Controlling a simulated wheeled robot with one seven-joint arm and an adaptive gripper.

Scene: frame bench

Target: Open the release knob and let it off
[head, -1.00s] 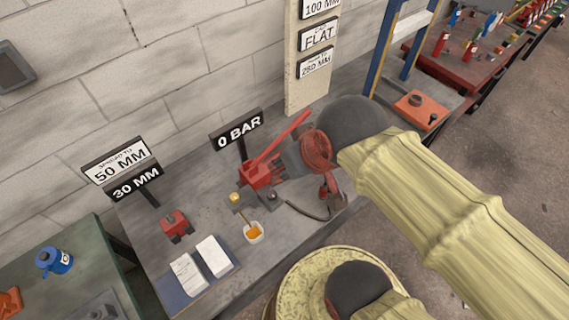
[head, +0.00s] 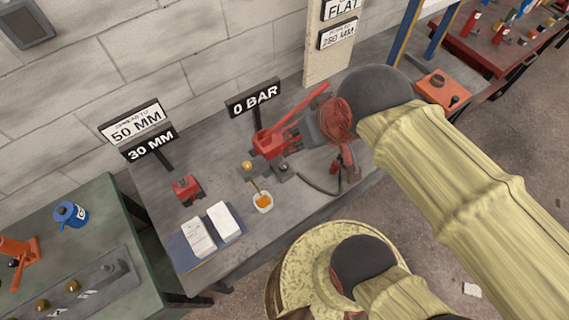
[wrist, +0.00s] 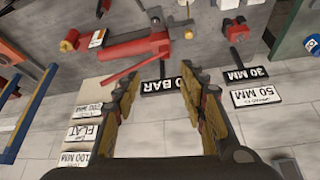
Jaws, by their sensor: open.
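A red hand pump (head: 268,143) with a long red lever lies on the grey bench; it also shows upside down in the wrist view (wrist: 140,47). A small gold knob (head: 247,166) sits at its left end in the head view. I cannot tell for sure whether this is the release knob. A black sign reading 0 BAR (head: 254,97) stands behind the pump. My gripper (wrist: 160,88) is open and empty, its fingers spread on either side of the 0 BAR sign in the wrist view. In the head view my arm hides the pump's right part.
Signs for 30 MM (head: 150,143) and 50 MM (head: 136,124) stand at the bench's left. A small red block (head: 187,188), a cup of orange fluid (head: 263,202) and white cards (head: 198,236) lie in front. A green table (head: 95,225) stands left.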

